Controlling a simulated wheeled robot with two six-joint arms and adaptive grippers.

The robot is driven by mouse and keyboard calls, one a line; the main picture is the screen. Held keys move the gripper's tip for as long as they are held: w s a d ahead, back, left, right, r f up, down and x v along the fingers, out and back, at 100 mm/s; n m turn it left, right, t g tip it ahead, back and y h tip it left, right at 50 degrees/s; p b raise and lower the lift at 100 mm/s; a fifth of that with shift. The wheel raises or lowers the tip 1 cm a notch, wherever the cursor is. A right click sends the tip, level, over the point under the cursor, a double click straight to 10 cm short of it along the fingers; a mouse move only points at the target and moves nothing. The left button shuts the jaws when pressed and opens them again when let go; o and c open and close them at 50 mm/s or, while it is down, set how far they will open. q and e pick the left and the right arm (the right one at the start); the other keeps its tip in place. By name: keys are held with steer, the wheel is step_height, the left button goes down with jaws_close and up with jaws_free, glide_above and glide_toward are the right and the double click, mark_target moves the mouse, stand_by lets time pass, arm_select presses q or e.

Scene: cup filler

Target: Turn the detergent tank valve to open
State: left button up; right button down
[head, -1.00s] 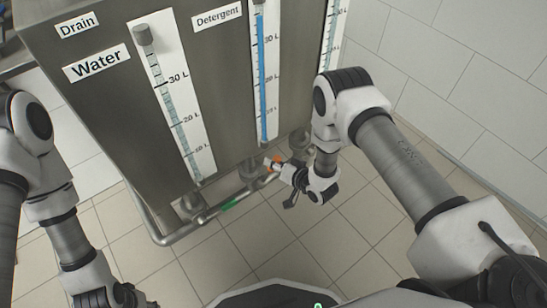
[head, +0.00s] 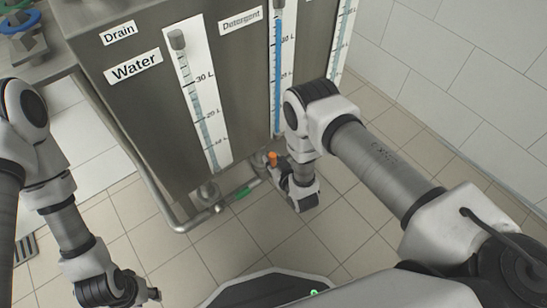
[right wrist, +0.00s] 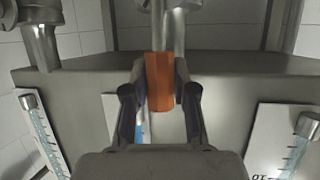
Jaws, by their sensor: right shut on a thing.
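The detergent valve's orange handle (head: 272,158) is on the pipe below the tank (head: 120,95), under the gauge by the "Detergent" label (head: 241,19). My right gripper (head: 279,168) is at this handle, and its fingers are partly hidden in the head view. In the right wrist view the orange handle (right wrist: 160,85) stands upright between the two fingers of my right gripper (right wrist: 160,78), which are shut on it. My left gripper (head: 147,293) hangs low at the bottom left, away from the tank. Its fingers are too small to judge.
A table with blue and green valve wheels (head: 18,24) is at the top left. The tiled floor in front of the tank is clear.

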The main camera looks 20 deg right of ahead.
steer(key=shift+a+f, duration=0.1)
steer(key=c, duration=0.9)
jaws_free()
steer(key=v, duration=1.2)
